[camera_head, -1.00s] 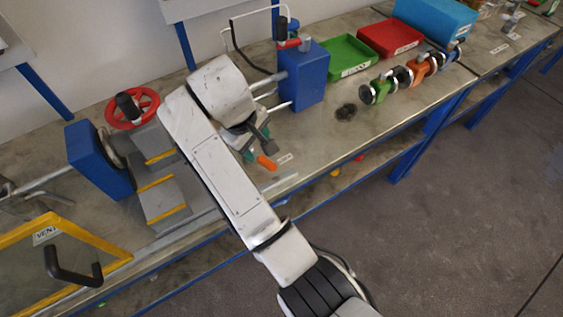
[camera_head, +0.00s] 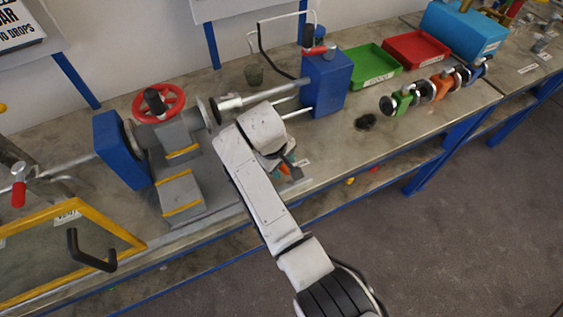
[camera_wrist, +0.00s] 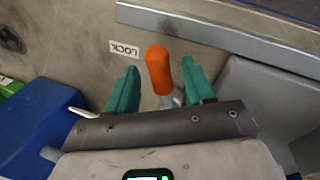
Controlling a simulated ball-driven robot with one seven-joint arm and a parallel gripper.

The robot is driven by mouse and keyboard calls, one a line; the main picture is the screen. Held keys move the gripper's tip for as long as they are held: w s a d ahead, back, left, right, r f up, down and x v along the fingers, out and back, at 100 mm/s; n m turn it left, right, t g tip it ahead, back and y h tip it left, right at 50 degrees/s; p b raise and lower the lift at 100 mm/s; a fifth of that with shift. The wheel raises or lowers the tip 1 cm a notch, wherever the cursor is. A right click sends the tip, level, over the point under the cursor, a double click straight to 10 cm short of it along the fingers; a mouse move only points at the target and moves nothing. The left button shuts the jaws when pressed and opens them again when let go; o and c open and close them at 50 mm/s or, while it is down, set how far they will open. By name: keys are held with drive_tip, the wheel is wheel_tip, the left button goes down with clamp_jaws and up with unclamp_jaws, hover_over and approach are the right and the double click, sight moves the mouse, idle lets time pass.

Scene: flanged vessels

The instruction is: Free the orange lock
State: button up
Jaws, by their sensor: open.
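The orange lock (camera_wrist: 158,72) shows in the wrist view as an upright-looking orange grip on a grey metal stem. My gripper (camera_wrist: 160,67) has its two green fingers apart, one on each side of the orange grip. A gap shows on both sides of it, so I see no firm hold. In the head view only a bit of the orange lock (camera_head: 284,169) shows beside my gripper (camera_head: 286,164), and my arm hides much of that spot. A LOCK label (camera_wrist: 124,49) is on the bench beside the lock in the wrist view.
A blue block (camera_head: 326,82) with rods stands behind my gripper. Grey blocks with yellow stripes (camera_head: 181,194) and a red handwheel (camera_head: 158,103) are to the left. Green (camera_head: 370,66) and red (camera_head: 416,48) trays stand at the back right. A metal rail (camera_wrist: 240,40) runs near the lock.

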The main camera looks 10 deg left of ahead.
drive_tip(key=shift+c, duration=0.2)
clamp_jaws()
idle(0.4)
